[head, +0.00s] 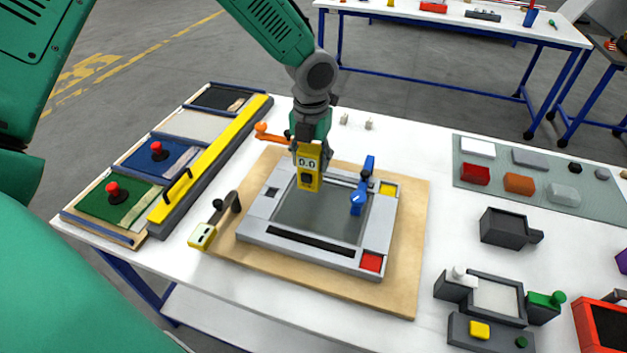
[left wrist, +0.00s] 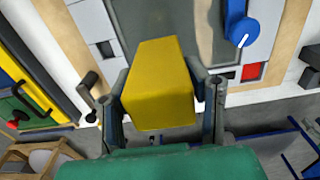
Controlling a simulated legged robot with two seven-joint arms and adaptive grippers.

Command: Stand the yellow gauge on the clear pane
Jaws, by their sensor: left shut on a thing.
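My left gripper (head: 310,145) is shut on the gauge from above. In the left wrist view the yellow gauge (left wrist: 160,85) is between the two fingers of my left gripper (left wrist: 163,108), and the pane shows beyond it. My right gripper is not in view.
A blue clamp (head: 358,197) stands at the pane's right side. A yellow bar (head: 212,160) and coloured panels fill the table's left.

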